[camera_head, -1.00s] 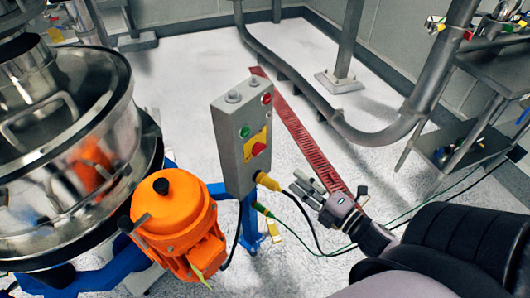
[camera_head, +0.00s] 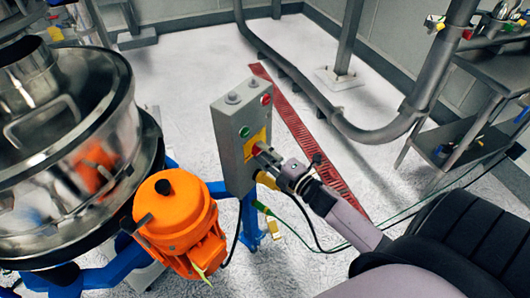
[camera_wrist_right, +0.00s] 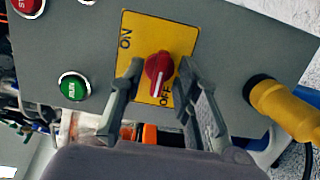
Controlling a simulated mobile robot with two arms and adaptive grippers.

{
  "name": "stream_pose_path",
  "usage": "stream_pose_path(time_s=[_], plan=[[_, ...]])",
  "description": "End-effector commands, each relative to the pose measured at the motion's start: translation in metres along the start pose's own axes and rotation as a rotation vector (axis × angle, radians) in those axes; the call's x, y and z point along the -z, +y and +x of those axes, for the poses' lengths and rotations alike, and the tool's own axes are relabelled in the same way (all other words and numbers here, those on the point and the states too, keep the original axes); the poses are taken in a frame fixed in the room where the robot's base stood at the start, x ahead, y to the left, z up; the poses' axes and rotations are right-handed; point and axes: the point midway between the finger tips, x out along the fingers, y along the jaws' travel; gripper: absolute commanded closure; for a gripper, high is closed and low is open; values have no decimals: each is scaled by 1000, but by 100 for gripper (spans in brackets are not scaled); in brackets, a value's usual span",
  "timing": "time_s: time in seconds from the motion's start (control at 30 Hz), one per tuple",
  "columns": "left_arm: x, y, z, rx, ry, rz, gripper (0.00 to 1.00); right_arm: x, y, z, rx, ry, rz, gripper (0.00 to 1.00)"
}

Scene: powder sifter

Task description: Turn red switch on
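The grey control box (camera_head: 236,150) stands upright on a blue frame, with a yellow plate on its front. In the right wrist view the red switch (camera_wrist_right: 158,70) sits on the yellow plate (camera_wrist_right: 182,38), which is marked ON and OFF; its white line points toward OFF. My right gripper (camera_head: 268,158) is at the plate in the head view and hides most of the switch. In the right wrist view the right gripper (camera_wrist_right: 160,72) is open, one finger on each side of the switch, with gaps visible between. My left gripper is not in view.
A green button (camera_wrist_right: 73,86) and a red button (camera_wrist_right: 28,5) are on the box. A yellow cable plug (camera_wrist_right: 285,108) sticks out beside the plate. An orange motor (camera_head: 178,222) and steel sifter (camera_head: 100,75) stand left of the box. Floor to the right is mostly clear.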

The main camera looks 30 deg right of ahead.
Motion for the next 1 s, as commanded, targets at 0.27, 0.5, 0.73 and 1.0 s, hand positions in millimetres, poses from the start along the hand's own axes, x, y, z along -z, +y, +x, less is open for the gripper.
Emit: stream_pose_path(time_s=[0.27,0.5,0.73,1.0], plan=[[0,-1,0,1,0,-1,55,0,0,0,0,0,0,81],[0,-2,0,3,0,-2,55,0,0,-1,0,0,0,97],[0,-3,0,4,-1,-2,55,0,0,-1,0,0,1,100],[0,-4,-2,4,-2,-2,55,0,0,-1,3,0,12,100]])
